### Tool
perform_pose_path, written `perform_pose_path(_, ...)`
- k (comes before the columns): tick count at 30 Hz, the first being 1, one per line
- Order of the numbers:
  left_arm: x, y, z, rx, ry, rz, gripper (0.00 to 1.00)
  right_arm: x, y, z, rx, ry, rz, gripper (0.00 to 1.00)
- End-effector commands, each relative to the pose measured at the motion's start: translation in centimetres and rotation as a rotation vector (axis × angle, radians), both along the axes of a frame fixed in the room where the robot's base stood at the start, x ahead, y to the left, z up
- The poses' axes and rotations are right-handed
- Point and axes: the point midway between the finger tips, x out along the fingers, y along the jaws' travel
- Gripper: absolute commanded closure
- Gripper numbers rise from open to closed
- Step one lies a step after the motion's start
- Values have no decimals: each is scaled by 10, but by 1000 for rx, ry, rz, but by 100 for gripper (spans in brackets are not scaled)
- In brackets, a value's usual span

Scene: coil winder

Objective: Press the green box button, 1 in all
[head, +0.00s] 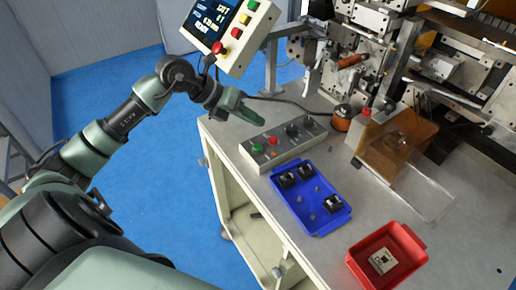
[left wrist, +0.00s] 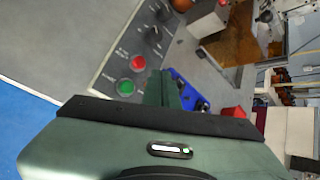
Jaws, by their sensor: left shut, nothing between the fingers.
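The green box button (head: 257,148) sits at the near left end of a grey control box (head: 284,158) on the table, beside a red button (head: 273,141). My left gripper (head: 252,115) is shut and empty, its fingers pointing toward the box from the upper left. In the head view its tips appear above the green button, apart from it. In the left wrist view, the green button (left wrist: 125,87) and the red button (left wrist: 138,63) lie left of my shut fingers (left wrist: 162,82). My right gripper is not in view.
A blue tray (head: 323,224) with black parts stands in front of the box, and a red tray (head: 355,272) stands further right. A screen panel (head: 237,62) with coloured buttons hangs above my left wrist. An orange-brown spool (head: 342,122) and the machine stand behind.

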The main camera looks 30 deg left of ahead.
Motion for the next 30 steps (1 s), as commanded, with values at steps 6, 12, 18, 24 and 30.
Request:
perform_pose_path(6,0,0,-37,-3,1,0,100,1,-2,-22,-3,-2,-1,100)
perform_pose_path(12,0,0,-60,1,1,0,100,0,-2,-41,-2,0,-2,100)
perform_pose_path(18,0,0,-62,1,0,1,100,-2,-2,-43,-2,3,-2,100)
perform_pose_path(24,0,0,-61,0,0,0,100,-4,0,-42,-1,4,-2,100)
perform_pose_path(30,0,0,-61,0,0,0,100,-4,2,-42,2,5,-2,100)
